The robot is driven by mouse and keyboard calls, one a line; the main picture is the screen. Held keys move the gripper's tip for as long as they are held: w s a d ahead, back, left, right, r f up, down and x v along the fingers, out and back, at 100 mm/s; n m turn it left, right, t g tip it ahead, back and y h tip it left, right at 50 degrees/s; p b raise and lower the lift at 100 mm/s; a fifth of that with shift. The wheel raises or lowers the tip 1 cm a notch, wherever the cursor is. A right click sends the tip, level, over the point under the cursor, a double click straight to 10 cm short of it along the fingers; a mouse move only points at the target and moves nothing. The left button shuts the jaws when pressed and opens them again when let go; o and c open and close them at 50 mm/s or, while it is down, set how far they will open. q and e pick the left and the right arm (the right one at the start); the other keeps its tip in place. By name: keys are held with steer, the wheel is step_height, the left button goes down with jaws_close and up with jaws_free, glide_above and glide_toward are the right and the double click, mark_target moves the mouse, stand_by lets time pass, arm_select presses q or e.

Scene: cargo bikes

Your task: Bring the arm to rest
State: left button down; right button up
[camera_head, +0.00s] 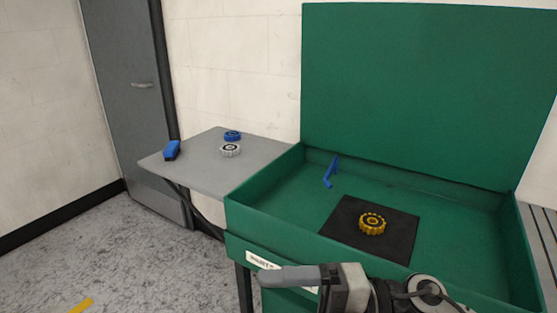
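My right gripper (278,277) comes in from the lower right and points left, in front of the green box's front wall. Its grey fingers show edge-on as one shape, so I cannot tell whether they are open or shut. I see nothing held in them. My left gripper is not in view. A gold toothed wheel (372,224) lies flat on a black mat (345,215) inside the green box (285,178), apart from the gripper.
A blue angled piece (330,172) is at the box's back left. The raised green lid (430,95) stands behind. A grey side table (205,175) holds a blue wheel (232,135), a silver wheel (230,151) and a blue block (172,150). The floor at left is mostly clear.

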steer(key=w+d+f+m+t+h, duration=0.3)
steer(key=m+t, duration=0.6)
steer(key=m, duration=0.2)
steer(key=w+d+f+m+t+h, duration=0.35)
steer(key=m+t, duration=0.45)
steer(key=m, duration=0.3)
steer(key=s+d+f+m+g+h, duration=0.2)
steer(key=s+f+m+h, duration=0.1)
steer(key=f, duration=0.3)
steer(key=s+d+f+m+g+h, duration=0.2)
steer(key=s+d+f+m+h, duration=0.1)
steer(key=f, duration=0.3)
steer(key=s+d+f+m+g+h, duration=0.2)
steer(key=s+f+m+h, duration=0.1)
steer(key=s+f+m, duration=0.2)
steer(key=shift+s+d+f, duration=0.25)
steer(key=shift+d+f, duration=0.1)
steer(key=shift+f, duration=0.6)
